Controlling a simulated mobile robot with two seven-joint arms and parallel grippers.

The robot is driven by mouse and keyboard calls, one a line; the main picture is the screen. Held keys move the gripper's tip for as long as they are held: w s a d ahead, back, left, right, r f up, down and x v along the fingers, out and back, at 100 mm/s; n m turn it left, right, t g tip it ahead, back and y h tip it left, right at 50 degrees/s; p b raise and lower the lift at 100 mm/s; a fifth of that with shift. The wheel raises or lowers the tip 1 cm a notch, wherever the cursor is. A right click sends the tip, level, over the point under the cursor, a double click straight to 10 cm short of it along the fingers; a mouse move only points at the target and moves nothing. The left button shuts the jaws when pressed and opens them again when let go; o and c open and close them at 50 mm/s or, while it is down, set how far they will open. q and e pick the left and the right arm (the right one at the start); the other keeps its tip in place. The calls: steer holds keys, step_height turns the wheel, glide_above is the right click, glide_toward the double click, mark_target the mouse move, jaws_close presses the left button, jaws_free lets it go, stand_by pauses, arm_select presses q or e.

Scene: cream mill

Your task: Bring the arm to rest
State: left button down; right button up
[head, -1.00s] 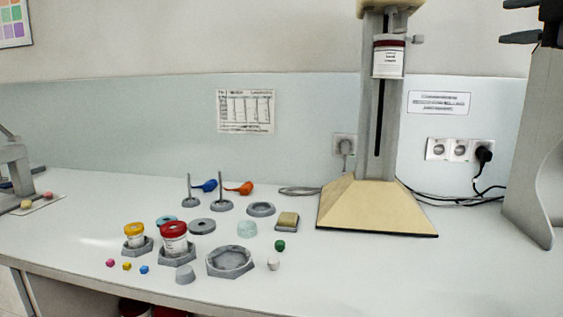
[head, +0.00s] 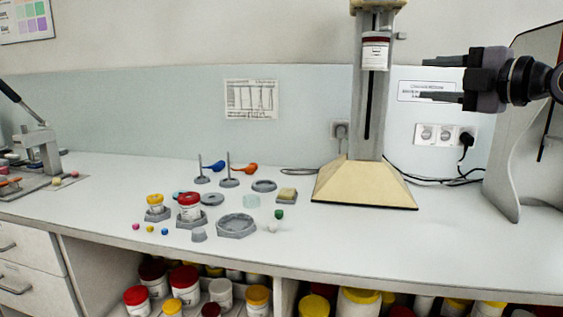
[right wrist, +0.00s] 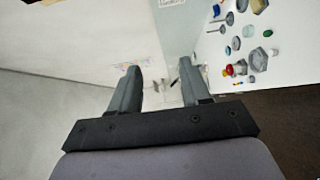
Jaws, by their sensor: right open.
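My right gripper (head: 432,80) comes in from the right edge of the head view, raised above the bench and in front of the wall sign and sockets. Its two dark fingers point left and stand apart with nothing between them. In the right wrist view the same open fingers (right wrist: 160,90) show wall and floor beyond them. My left gripper is not in view.
The white bench (head: 340,235) bears a mill stand (head: 365,185) holding a red-lidded jar (head: 375,52). Red-lidded (head: 190,207) and yellow-lidded (head: 155,204) jars sit in grey holders. A press (head: 38,150) is at left. Jars fill the shelf below.

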steer(key=s+a+f+m+y+p, duration=0.15)
steer(key=a+f, duration=0.25)
steer(key=f, duration=0.4)
steer(key=s+a+f+m+t+y+p, duration=0.1)
steer(key=a+f+m+y, duration=0.2)
steer(key=f, duration=0.5)
steer(key=s+a+f+m+p, duration=0.1)
steer(key=s+a+f+m, duration=0.1)
steer(key=a+f, duration=0.45)
steer(key=s+d+f+m+h+p, duration=0.15)
steer(key=s+f+m+h, duration=0.3)
steer(key=f, duration=0.45)
steer(key=s+d+f+m+g+h, duration=0.1)
steer(key=s+d+f+m+h, duration=0.15)
steer(key=s+f+m, duration=0.5)
steer(key=s+d+f+m+h+p, duration=0.15)
steer(key=s+f+h, duration=0.25)
steer(key=f, duration=0.7)
steer(key=s+f+m+g, duration=0.2)
steer(key=s+f+g, duration=0.2)
steer(key=s+f, duration=0.3)
steer(key=s+h, duration=0.1)
steer(key=s, duration=0.3)
steer(key=shift+s+d, duration=0.15)
steer(key=shift+d, duration=0.1)
steer(key=shift+f, duration=0.1)
